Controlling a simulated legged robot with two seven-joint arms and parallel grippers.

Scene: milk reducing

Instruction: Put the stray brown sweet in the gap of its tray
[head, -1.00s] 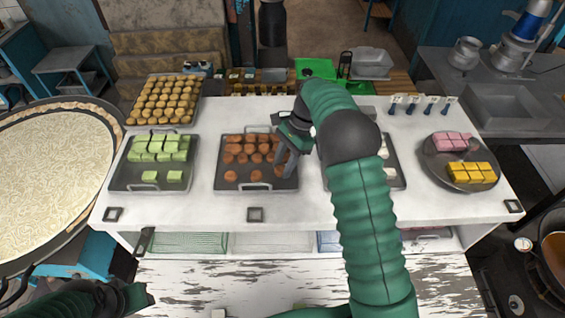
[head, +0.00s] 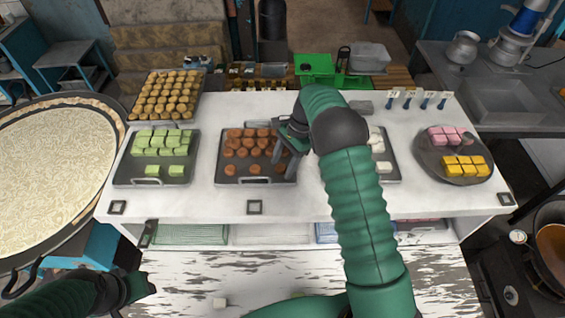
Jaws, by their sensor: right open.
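The brown sweets (head: 252,140) sit in a dark metal tray (head: 240,181) in the middle of the white counter. Most are grouped towards the back, and a few stand in a sparser front row. I cannot tell which one is the stray sweet. My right gripper (head: 287,165) points down at the right side of this tray, its fingers apart, close to a brown sweet (head: 280,169). It hides part of the tray's right side. Whether it touches that sweet is unclear. My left gripper (head: 142,284) is low at the left, away from the counter; its jaws are unclear.
A tray of green sweets (head: 163,139) stands to the left, and one of golden sweets (head: 165,97) behind it. A tray with white pieces (head: 384,168) is partly hidden by my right arm. A round plate (head: 430,160) with pink and yellow sweets is at the right.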

